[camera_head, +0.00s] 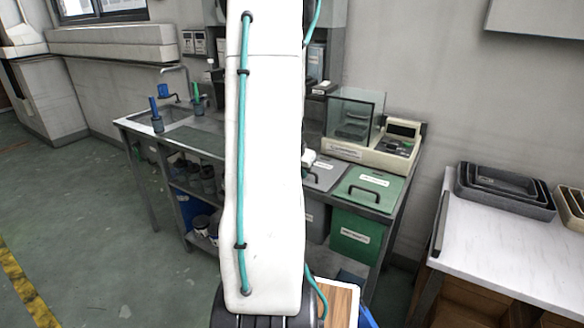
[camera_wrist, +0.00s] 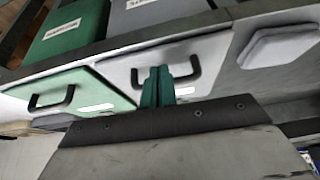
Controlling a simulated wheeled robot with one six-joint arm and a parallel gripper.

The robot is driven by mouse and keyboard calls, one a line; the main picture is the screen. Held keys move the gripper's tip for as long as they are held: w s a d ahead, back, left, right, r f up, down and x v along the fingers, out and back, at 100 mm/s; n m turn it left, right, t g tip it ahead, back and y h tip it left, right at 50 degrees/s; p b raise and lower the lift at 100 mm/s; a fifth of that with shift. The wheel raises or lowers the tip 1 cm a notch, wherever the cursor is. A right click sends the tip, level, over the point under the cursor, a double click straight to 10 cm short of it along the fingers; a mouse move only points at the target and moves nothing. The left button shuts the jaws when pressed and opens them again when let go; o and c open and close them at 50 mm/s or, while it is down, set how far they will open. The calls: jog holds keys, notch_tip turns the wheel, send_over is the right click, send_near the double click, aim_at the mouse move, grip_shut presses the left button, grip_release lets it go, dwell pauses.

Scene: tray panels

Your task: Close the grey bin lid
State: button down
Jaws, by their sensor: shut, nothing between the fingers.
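The grey bin lid (camera_head: 324,170) lies in the bench top beside the green lid (camera_head: 371,187), partly hidden by my arm in the head view. It looks about level with the green lid; a small gap at its edge cannot be told. In the wrist view the grey lid (camera_wrist: 120,70) looks pale and has a black handle (camera_wrist: 194,68). My gripper (camera_wrist: 158,72) is shut and empty, with its teal fingers in front of the handle's middle. Whether they touch the lid is unclear. The grey bin's front (camera_wrist: 150,14) shows beyond the bench edge.
The green bin (camera_head: 355,236) stands beneath its lid. A scale (camera_head: 392,150) and a clear-walled box (camera_head: 354,118) stand behind the lids. A sink bench is at left; a white table (camera_head: 510,247) with stacked grey trays (camera_head: 505,190) is at right.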

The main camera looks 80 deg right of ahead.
dwell(0.5)
jog(key=w+a+r, duration=0.3)
jog(key=a+r, duration=0.1)
jog(key=a, duration=0.6)
jog(key=shift+a+r, duration=0.15)
jog(key=shift+a, duration=0.1)
